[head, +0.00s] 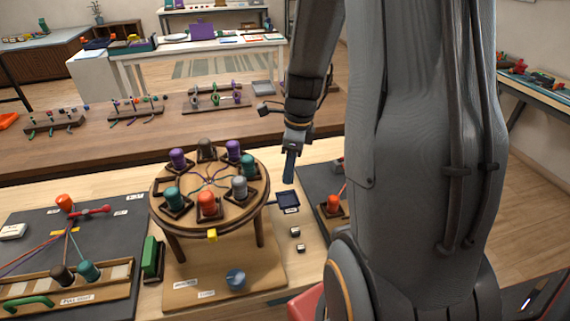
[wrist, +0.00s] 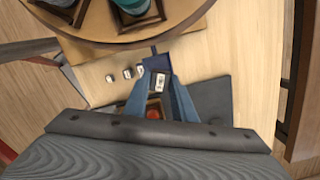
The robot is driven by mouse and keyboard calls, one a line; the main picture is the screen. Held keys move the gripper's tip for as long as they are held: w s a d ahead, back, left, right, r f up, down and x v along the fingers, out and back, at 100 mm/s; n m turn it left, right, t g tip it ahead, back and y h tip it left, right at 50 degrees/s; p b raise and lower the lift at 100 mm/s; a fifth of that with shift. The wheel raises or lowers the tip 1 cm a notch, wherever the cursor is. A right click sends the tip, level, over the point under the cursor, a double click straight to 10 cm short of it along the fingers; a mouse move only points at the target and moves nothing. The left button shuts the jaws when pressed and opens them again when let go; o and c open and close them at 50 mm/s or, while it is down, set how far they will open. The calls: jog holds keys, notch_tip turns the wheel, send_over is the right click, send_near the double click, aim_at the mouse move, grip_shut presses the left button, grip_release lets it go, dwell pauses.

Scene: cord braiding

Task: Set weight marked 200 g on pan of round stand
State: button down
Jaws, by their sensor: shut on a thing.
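My gripper (head: 288,181) points down just above the dark blue pan (head: 288,197) at the right side of the round stand (head: 210,205). In the wrist view the blue fingers (wrist: 160,82) are shut on a small dark weight with a white label (wrist: 160,83); its marking is too small to read. The pan (wrist: 153,63) shows just beyond the fingertips, partly hidden by the weight and fingers. I cannot tell whether the weight touches the pan. The head view does not show the weight clearly.
Several bobbins ring the stand's round top. A red-orange bobbin (head: 333,203) stands on a dark board to the right. A dark braiding board (head: 110,235) lies left.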

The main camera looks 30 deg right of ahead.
jog(key=shift+a+f+b, duration=0.1)
jog(key=shift+f+b, duration=2.5)
jog(key=shift+b, duration=0.05)
jog(key=shift+f+b, duration=0.35)
jog(key=shift+f, duration=0.65)
jog(key=c, duration=1.4)
grip_release()
